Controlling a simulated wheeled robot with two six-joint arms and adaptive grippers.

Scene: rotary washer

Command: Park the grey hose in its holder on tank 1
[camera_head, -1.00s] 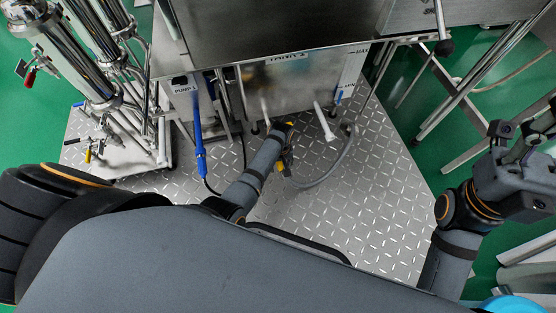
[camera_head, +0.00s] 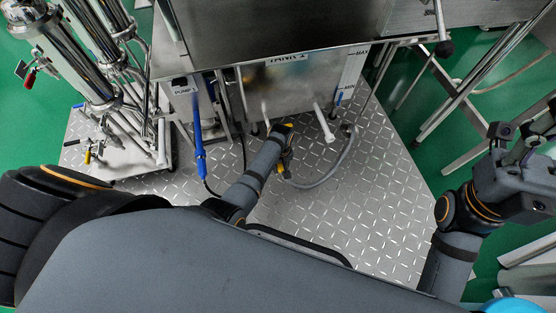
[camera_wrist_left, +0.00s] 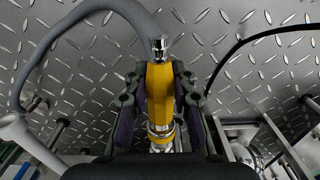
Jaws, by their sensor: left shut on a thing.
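My left gripper (camera_wrist_left: 160,105) is shut on the yellow body of the grey hose's nozzle (camera_wrist_left: 159,88), which has a metal tip pointing away from the wrist. The grey hose (camera_wrist_left: 60,45) arches over the left side of the wrist view. In the head view the hose (camera_head: 328,175) hangs in a loop from the lower right of the tank to my left gripper (camera_head: 285,150), which is mostly hidden by its arm. I cannot make out the holder for certain. My right gripper (camera_head: 525,130) is empty at the right edge, fingers apart.
White pipe stubs (camera_head: 324,123) stick out below the tank. A blue spray handle (camera_head: 199,140) with a black hose hangs to the left. Steel pipework (camera_head: 100,90) stands at far left and a metal frame (camera_head: 465,95) at right. The tread-plate floor (camera_head: 370,205) is clear.

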